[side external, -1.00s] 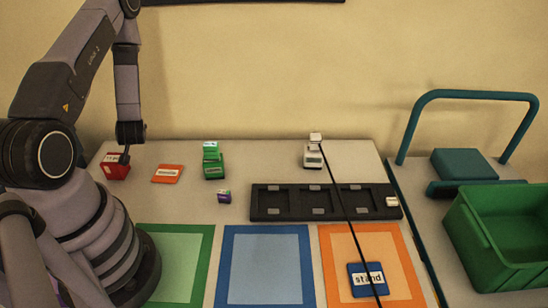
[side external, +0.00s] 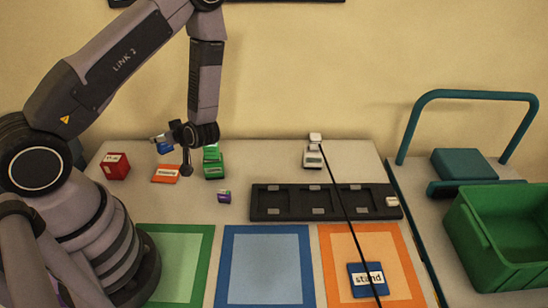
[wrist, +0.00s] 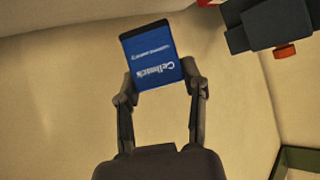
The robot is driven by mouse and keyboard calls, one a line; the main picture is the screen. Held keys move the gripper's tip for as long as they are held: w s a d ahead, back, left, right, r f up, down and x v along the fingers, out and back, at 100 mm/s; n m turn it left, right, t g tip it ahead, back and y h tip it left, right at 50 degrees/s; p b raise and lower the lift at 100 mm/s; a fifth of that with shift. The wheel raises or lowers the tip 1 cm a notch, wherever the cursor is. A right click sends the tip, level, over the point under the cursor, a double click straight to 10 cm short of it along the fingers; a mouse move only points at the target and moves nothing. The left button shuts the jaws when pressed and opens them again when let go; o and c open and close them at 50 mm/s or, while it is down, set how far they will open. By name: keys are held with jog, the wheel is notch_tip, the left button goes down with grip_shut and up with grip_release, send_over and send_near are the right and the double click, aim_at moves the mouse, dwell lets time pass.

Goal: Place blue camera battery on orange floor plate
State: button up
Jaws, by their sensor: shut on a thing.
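The blue camera battery (wrist: 152,56) has a dark end and white lettering. In the wrist view it sits between the two fingers of my gripper (wrist: 160,76), which is shut on it. In the side view a small part of the battery (side external: 164,148) shows blue beside my gripper (side external: 168,142), above the back left of the table; the fingers partly hide it. The orange floor plate (side external: 329,252) is the orange-bordered square at the front right. A blue card marked "stand" (side external: 367,279) lies on its lower part. My gripper is far back and left of this plate.
A red block (side external: 116,166), an orange card (side external: 165,174), a green item (side external: 214,168) and a small purple item (side external: 224,196) stand near my gripper. A black slotted tray (side external: 325,215) lies mid-table, with a thin dark line crossing it. A green bin (side external: 510,240) stands right.

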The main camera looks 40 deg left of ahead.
jog(key=f, duration=0.8)
jog(key=shift+w+d, duration=0.35)
jog(key=o, duration=1.2)
